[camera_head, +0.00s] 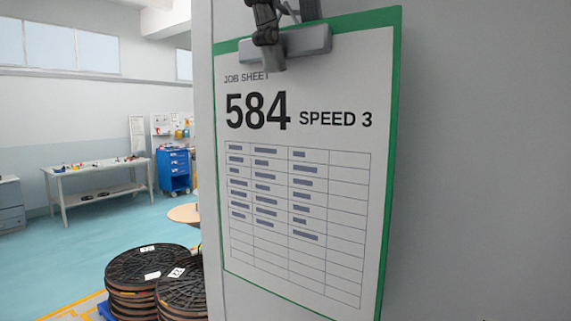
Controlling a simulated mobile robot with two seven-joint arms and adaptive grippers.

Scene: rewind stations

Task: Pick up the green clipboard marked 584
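The green clipboard (393,110) hangs upright in front of a pale grey panel, turned a little to the side. It holds a white job sheet marked 584 and SPEED 3, with a printed table. A grey clip (312,42) is at its top edge. My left gripper (268,40) reaches in at the top of the picture. One dark finger lies over the front of the clip; another dark part shows beside it at the picture's edge. The rest of the gripper is cut off, so its grip on the clipboard is unclear. My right gripper is not in view.
The grey panel (480,180) fills the right side. Stacked dark reels (145,268) stand low at left of it, near a round tan table (184,213). A workbench (95,167) and a blue drawer cabinet (173,170) are far back. The blue floor at left is open.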

